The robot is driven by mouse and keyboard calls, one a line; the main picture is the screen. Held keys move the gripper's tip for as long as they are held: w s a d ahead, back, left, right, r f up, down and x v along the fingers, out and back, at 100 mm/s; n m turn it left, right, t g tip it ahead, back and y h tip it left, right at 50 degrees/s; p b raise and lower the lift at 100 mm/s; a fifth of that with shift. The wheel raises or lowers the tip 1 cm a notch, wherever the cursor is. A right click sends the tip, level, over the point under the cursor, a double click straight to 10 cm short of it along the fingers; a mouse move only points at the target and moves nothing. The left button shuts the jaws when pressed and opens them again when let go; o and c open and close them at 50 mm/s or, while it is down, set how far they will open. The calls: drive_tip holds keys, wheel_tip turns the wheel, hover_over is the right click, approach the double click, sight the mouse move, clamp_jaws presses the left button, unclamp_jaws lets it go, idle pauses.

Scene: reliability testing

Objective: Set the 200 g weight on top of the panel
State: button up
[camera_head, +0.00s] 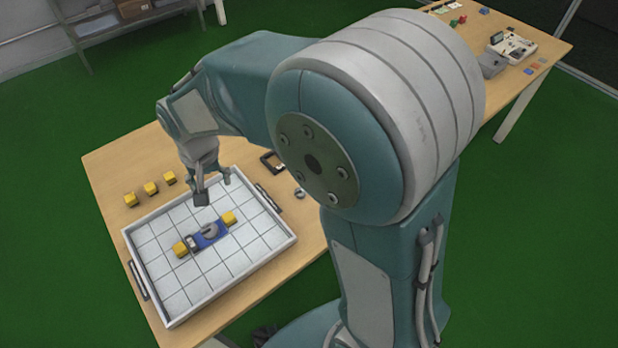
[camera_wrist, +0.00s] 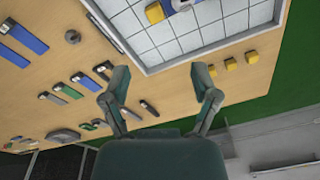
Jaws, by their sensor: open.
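The blue panel (camera_head: 220,239) lies in the tray, spanning between two yellow blocks, one at its left end (camera_head: 180,249) and one at its right end (camera_head: 229,218). A pale piece (camera_head: 192,243) shows near the panel's left end. In the wrist view only an edge of the panel (camera_wrist: 181,5) shows at the top. My gripper (camera_head: 213,187) is open and empty above the tray's far part, apart from the panel. Its spread fingers show in the wrist view (camera_wrist: 160,82).
The white tray (camera_head: 282,243) has raised walls and dark handles. Three yellow blocks (camera_head: 150,188) stand left of it. A small grey round object (camera_wrist: 72,37) and several blue-and-dark strips (camera_wrist: 22,36) lie on the wooden table (camera_wrist: 85,57).

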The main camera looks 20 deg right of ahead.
drive_tip(key=s+d+r+n+t, duration=0.1)
drive_tip(key=s+d+r+t, duration=0.1)
drive_tip(key=s+d+r, duration=0.4)
drive_tip(key=s+d+r+t, duration=0.2)
drive_tip(key=s+d+r, duration=0.4)
drive_tip(key=s+d, duration=0.4)
drive_tip(key=shift+s+n, duration=0.4)
drive_tip(key=shift+s, duration=0.1)
